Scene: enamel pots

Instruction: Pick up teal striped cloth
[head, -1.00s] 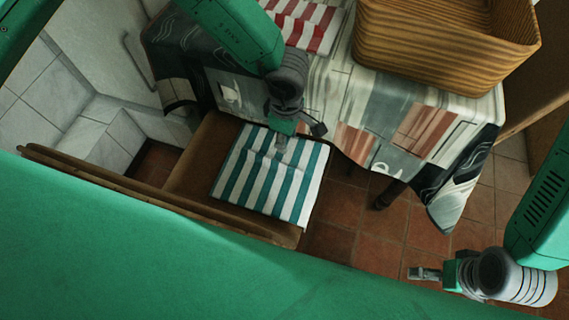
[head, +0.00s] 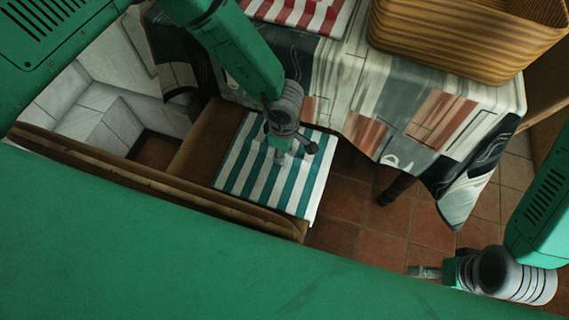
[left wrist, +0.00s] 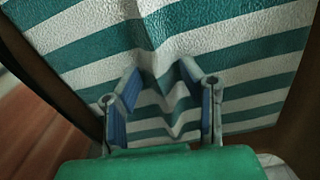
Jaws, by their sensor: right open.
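The teal and white striped cloth (head: 265,185) lies on a brown wooden chair seat (head: 205,152). My left gripper (head: 281,158) is over the upper middle of the cloth, pointing down at it. In the left wrist view the cloth (left wrist: 245,40) fills most of the picture. There the two blue-padded fingers of my left gripper (left wrist: 163,92) stand apart, with a raised, wrinkled ridge of cloth between them. Whether the pads touch the cloth is unclear. My right gripper (head: 425,271) is open and empty at the lower right, over the tiled floor.
A table with a patterned tablecloth (head: 365,95) stands beyond the chair. It bears a woven basket (head: 460,45) and a red striped cloth (head: 300,14). The wooden chair back (head: 150,180) runs along the near side. Tiled floor (head: 345,205) shows to the right.

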